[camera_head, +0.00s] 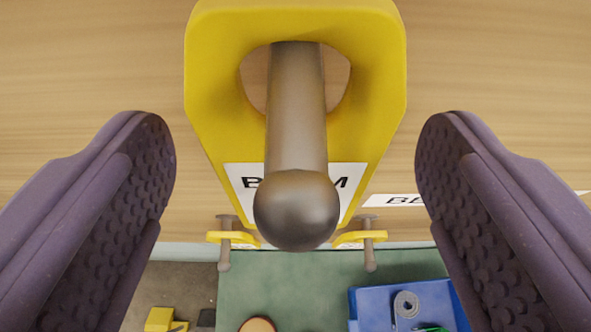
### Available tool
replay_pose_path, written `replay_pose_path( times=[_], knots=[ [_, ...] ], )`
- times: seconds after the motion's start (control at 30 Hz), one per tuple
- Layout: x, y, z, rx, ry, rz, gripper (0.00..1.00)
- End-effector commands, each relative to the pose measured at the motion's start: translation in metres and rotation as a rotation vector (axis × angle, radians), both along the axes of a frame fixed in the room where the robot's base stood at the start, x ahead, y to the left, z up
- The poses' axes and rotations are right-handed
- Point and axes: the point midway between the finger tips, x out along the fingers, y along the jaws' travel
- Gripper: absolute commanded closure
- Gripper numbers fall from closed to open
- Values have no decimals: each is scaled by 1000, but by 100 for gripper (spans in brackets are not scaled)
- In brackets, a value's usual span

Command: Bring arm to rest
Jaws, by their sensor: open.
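My gripper (295,205) is open in the head camera view, with one purple ridged finger at the left and the other at the right. Nothing is between the pads in contact with them. A yellow tag (215,70) with a large hole and a partly hidden white label sits in the middle, between and beyond the fingers. A brown metal peg (297,110) with a dark round knob (297,210) passes through the hole. The tag hangs around the peg and is apart from both fingers. The knob covers the middle of the label's lettering.
A wooden board (80,60) fills the background. Two smaller pegs (224,255) with yellow pieces (360,237) show lower down. A blue tray (375,305) holding a grey roll (406,304) is at lower right on a green surface (290,285). A yellow block (160,319) lies at lower left.

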Motion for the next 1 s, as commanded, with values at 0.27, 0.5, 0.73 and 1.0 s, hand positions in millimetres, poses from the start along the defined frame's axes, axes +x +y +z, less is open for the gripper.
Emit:
replay_pose_path(
  times=[0.27,0.5,0.73,1.0],
  knots=[
    [-34,0,20,2,-5,-1,18],
    [-64,1,36,0,-2,1,18],
    [-63,1,33,2,-12,2,18],
    [-40,3,27,15,-91,16,18]
  ],
)
